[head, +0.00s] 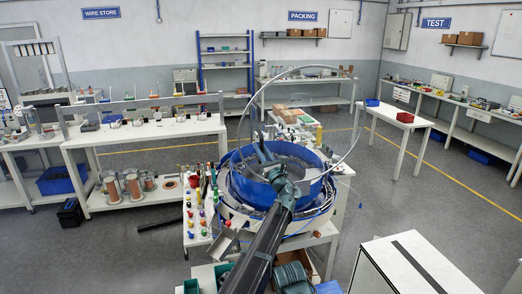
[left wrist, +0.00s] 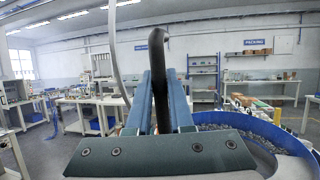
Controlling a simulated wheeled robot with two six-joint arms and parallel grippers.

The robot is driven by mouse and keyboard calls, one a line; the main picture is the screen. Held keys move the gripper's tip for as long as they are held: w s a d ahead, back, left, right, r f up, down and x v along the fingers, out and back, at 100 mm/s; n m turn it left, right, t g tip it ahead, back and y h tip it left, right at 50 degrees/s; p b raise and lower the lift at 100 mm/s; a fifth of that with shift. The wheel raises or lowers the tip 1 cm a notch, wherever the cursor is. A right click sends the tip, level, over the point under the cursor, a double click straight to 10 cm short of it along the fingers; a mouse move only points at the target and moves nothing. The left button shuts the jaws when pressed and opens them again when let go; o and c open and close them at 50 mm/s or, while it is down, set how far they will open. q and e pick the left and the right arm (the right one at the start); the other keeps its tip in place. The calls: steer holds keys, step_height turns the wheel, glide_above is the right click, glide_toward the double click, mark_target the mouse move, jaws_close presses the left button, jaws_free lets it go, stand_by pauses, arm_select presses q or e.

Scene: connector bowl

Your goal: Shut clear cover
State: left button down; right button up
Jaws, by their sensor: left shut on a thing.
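The clear cover (head: 315,112) is a large round see-through disc with a thin grey rim. It stands raised, tilted up over the blue bowl (head: 318,190) in the head view. Part of its rim shows as a grey curved band in the left wrist view (left wrist: 115,60). My left gripper (head: 263,152) is at the cover's lower left, above the bowl. In the left wrist view its fingers (left wrist: 158,90) are shut on a black upright handle (left wrist: 157,52). The handle's join to the cover is not clear. My right gripper is not in view.
Small coloured parts (head: 200,205) stand on the bench left of the bowl. A white cabinet (head: 405,270) is at the lower right. A side table (head: 395,118) with a red bin (head: 405,117) is further back. Open floor lies right of the bowl.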

mark_target(257, 136)
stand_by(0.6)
arm_select(q)
steer(key=w+p, duration=0.2)
steer(key=w+a+r+g+h+p, duration=0.1)
steer(key=w+p, duration=0.1)
steer(key=w+a+r+g+p, duration=0.1)
steer(key=w+p, duration=0.1)
steer(key=p, duration=0.1)
steer(key=shift+r+m+h, duration=0.2)
steer(key=shift+m+h, duration=0.1)
steer(key=w+a+f+g+h+p, duration=0.1)
steer(key=w+a+g+p, duration=0.1)
steer(key=w+p, duration=0.2)
steer(key=w, duration=0.2)
steer(key=shift+w+m+g+p, duration=0.3)
steer(key=shift+m+g+p, duration=0.1)
steer(key=c, duration=0.8)
jaws_free()
steer(key=shift+s, duration=0.2)
